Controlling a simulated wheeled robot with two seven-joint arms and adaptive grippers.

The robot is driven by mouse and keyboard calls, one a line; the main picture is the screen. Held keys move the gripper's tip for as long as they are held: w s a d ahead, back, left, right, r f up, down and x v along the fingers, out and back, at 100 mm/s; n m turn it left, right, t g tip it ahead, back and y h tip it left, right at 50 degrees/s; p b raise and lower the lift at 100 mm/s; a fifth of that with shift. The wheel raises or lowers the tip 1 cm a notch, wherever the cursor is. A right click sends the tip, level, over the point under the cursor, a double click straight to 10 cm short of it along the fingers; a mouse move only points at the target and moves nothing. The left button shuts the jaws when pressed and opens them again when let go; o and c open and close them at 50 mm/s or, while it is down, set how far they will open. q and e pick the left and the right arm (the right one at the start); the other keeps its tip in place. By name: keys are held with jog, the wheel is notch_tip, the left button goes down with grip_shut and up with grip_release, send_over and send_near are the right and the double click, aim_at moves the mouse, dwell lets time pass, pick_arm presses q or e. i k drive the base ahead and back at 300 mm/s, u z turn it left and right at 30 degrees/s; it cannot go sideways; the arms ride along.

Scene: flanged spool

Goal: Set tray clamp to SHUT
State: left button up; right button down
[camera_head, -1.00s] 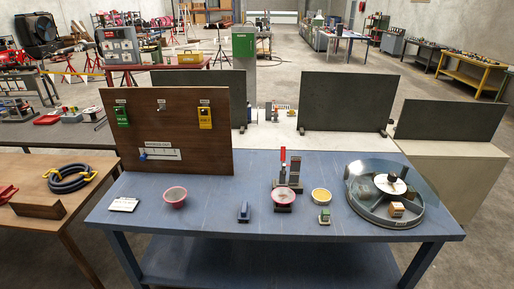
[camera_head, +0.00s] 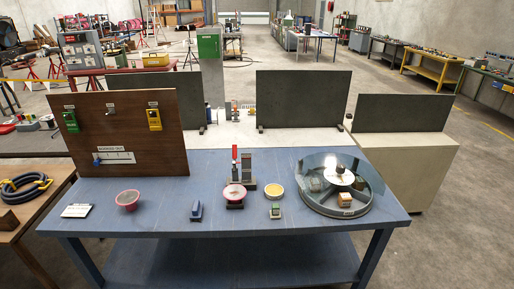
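A toggle clamp with an upright red handle (camera_head: 235,154) stands near the middle of the blue table (camera_head: 155,225), with a grey block beside it. I take it for the tray clamp; no readable label marks it. A round red-rimmed dish (camera_head: 234,192) sits at the front of its base and hides part of it. Neither of my grippers is in view.
A brown panel (camera_head: 150,140) with green and yellow tags and a slider stands at the left. A red bowl (camera_head: 128,199), blue block (camera_head: 196,211), yellow dish (camera_head: 275,190), green block (camera_head: 275,211) and glass-walled round tray (camera_head: 312,205) stand on the table.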

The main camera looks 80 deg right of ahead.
aim_at(235, 147)
jog(key=k, duration=1.1)
jog(key=z, duration=1.95)
jog(key=i, duration=0.5)
jog(key=u, duration=0.1)
